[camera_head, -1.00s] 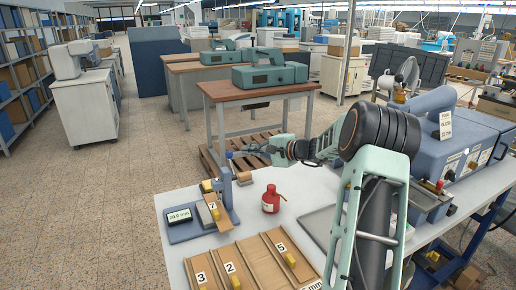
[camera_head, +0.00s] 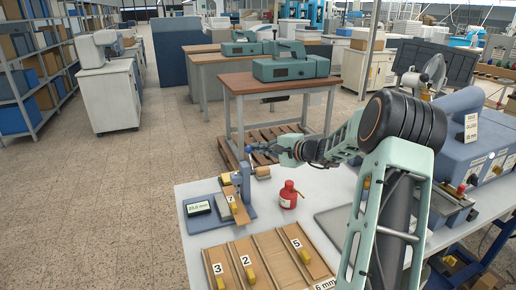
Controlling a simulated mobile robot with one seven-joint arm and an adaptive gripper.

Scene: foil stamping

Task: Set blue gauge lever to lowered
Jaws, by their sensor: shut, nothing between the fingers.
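The gauge has a blue-grey base (camera_head: 212,224) on the white table, with a small display (camera_head: 199,208) and an upright post (camera_head: 245,184). The blue knob (camera_head: 249,149) of its lever shows above the post, so the lever appears raised. A wooden board tagged 7 (camera_head: 236,211) lies on the gauge base. My gripper (camera_head: 258,149) is shut and empty, pointing left, with its tips close to the right of the knob. I cannot tell whether they touch it. The lever's arm is largely hard to make out.
A red bottle (camera_head: 288,195) stands right of the gauge. Wooden boards with tags 3, 2 and 5 lie in a rack (camera_head: 262,258) at the table's front. A grey tray (camera_head: 336,220) and a blue machine (camera_head: 476,150) are to the right. Floor left of the table is clear.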

